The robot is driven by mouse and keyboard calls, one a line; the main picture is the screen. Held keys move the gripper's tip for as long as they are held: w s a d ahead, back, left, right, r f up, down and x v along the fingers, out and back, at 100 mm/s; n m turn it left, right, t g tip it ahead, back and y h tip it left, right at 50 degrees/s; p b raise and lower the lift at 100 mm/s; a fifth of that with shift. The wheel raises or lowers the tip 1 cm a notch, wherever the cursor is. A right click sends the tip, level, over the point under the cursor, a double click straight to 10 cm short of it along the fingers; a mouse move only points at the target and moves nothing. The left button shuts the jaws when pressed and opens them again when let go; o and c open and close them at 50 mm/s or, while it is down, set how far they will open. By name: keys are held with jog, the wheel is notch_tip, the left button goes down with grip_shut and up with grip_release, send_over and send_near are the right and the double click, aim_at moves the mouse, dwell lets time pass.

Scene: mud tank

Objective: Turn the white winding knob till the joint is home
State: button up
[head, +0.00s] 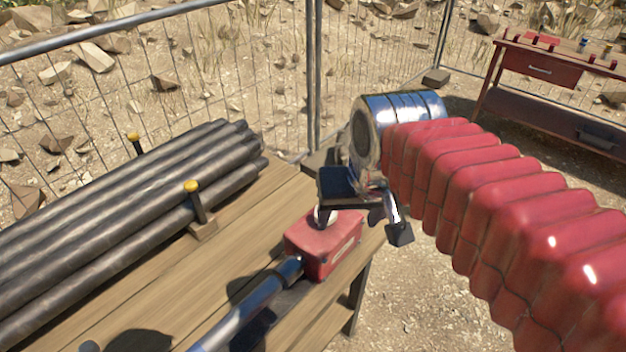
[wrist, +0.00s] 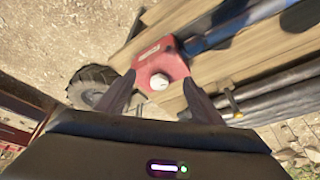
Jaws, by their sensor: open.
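The white winding knob (wrist: 159,82) sits on top of a red box (wrist: 160,64). In the head view the knob (head: 324,217) is mostly hidden behind a finger, above the red box (head: 325,248). A blue pipe (head: 235,322) meets the box at a dark collar (head: 290,268), which I take as the joint; I cannot tell whether any gap shows there. My gripper (head: 362,220) is open over the box. In the wrist view the knob lies between the open fingertips of my gripper (wrist: 159,77), apart from both in the picture. Its height above the knob is unclear.
Several dark pipes (head: 120,230) lie stacked on the wooden bench (head: 262,215), held by yellow-topped posts (head: 196,200). The red box sits near the bench's right edge. A wire fence (head: 240,70) runs behind. A red workbench (head: 540,65) stands at the back right.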

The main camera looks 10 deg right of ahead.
jog(key=shift+n+t, duration=0.7)
jog(key=s+f, duration=0.2)
jog(key=s, duration=0.2)
jog(key=shift+s+f, duration=0.15)
jog(key=shift+f, duration=0.25)
jog(key=shift+d, duration=0.1)
jog(key=c, duration=0.4)
jog(key=shift+d, duration=0.15)
jog(key=c, duration=0.4)
jog(key=shift+o, duration=0.2)
